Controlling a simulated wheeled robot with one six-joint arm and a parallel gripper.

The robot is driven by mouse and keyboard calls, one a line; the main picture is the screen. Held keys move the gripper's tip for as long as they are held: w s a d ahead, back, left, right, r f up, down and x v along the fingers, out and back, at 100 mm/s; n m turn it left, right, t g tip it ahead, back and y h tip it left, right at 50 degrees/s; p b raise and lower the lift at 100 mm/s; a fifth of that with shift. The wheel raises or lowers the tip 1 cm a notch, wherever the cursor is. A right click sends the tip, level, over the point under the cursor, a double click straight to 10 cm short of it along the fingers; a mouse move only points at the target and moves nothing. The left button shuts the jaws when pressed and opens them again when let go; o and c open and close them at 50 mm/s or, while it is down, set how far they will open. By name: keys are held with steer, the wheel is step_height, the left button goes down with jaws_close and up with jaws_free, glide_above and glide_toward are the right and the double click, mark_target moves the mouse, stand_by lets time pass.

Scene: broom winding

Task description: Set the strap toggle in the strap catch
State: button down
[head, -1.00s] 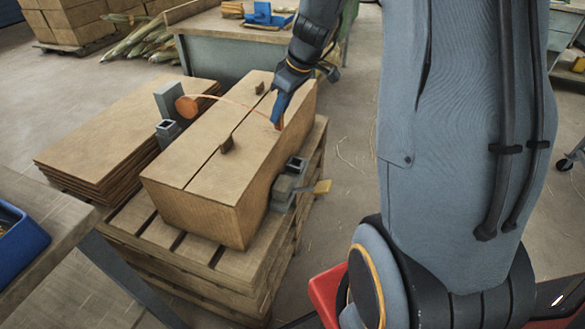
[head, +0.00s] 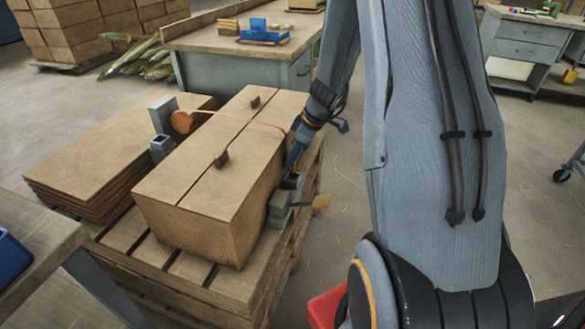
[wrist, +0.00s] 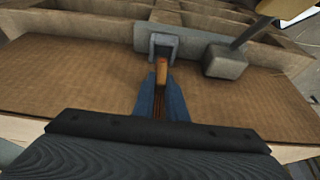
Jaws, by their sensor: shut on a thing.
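My gripper (head: 293,158) is at the right side of the cardboard box (head: 205,195), just above the grey strap catch (head: 284,200). In the wrist view my gripper (wrist: 162,95) is shut on the orange-brown strap toggle (wrist: 161,70). The toggle's end points at the square opening of the strap catch (wrist: 164,46) and overlaps its near edge in the picture; I cannot tell whether it has entered. The orange strap (head: 235,116) runs from a round orange spool (head: 181,122) over the box top and down its right side.
A grey block with a lever and yellow paddle (head: 321,201) sits beside the catch. The box stands on a wooden pallet (head: 165,265), with flat cardboard sheets (head: 105,165) on its left. A grey workbench (head: 240,60) stands behind.

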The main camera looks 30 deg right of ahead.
mark_target(292, 172)
steer(key=shift+f, duration=2)
steer(key=shift+f+b, duration=0.2)
steer(key=shift+b, duration=0.3)
steer(key=c, duration=1.8)
jaws_free()
steer(key=shift+r, duration=0.15)
